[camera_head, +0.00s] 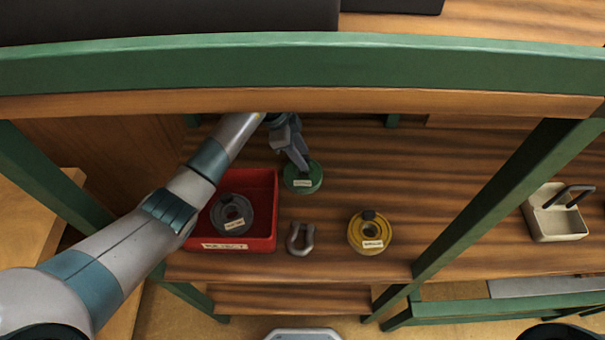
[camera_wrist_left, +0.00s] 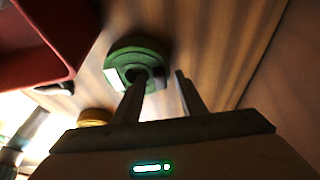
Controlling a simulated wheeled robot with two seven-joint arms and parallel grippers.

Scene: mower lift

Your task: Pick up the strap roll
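A green strap roll (camera_head: 303,179) with a pale label lies flat on the wooden shelf. It also shows at the top middle of the left wrist view (camera_wrist_left: 137,50). A dark grey roll (camera_head: 231,213) sits inside the red bin (camera_head: 262,243), and a yellow roll (camera_head: 371,232) lies further right on the shelf. My left gripper (camera_head: 300,163) reaches down to the green roll's far edge. In the left wrist view its two fingers (camera_wrist_left: 157,85) are apart, with part of the green roll seen between them; contact cannot be told. My right gripper is not in view.
A green-framed upper beam (camera_head: 300,68) crosses above the shelf, and my left arm passes beneath it. A metal shackle (camera_head: 300,239) lies between the bin and the yellow roll. A green post (camera_head: 490,200) stands right, with a beige handled caddy (camera_head: 556,220) beyond.

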